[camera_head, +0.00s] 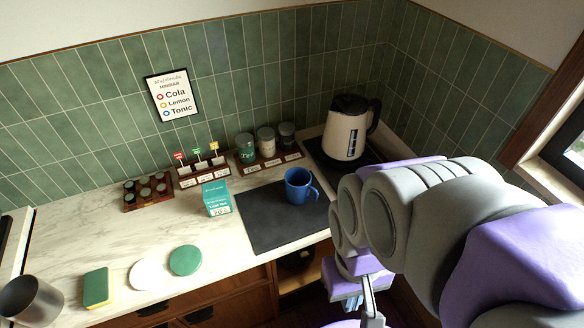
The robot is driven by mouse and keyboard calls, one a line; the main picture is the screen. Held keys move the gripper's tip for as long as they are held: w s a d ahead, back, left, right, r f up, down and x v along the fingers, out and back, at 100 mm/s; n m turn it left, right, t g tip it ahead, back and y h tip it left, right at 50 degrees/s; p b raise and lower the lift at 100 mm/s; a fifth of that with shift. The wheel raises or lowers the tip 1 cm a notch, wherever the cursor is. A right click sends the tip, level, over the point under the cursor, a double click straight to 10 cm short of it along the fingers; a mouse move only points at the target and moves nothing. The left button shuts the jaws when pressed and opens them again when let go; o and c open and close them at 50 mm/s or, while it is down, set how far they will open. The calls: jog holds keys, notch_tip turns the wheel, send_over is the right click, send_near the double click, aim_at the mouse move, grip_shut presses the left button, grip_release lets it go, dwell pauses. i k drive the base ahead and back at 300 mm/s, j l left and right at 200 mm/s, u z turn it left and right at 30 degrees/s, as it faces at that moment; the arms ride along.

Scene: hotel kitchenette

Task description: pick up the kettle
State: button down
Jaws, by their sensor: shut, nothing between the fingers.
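The kettle (346,136) is cream with a black lid and a black handle on its right side. It stands upright on a dark mat (316,152) in the back right corner of the counter. My arm comes in from the right, in front of the counter. My gripper (370,303) is low at its end, near the bottom edge of the view, partly hidden by my own arm. It is shut and empty, well apart from the kettle and nearer to me.
A blue mug (299,186) stands on a black mat (262,222) in front of the kettle. Canisters (265,141) stand left of the kettle. A window (572,140) is at right.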

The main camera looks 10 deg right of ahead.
aim_at(344, 140)
jog(key=z, duration=0.45)
jog(key=i+j+z, duration=0.1)
jog(key=z, duration=0.4)
jog(key=j+z, duration=0.1)
jog(key=z, duration=0.35)
jog(key=i+j+z, duration=0.1)
jog(key=z, duration=0.35)
jog(key=i, duration=0.25)
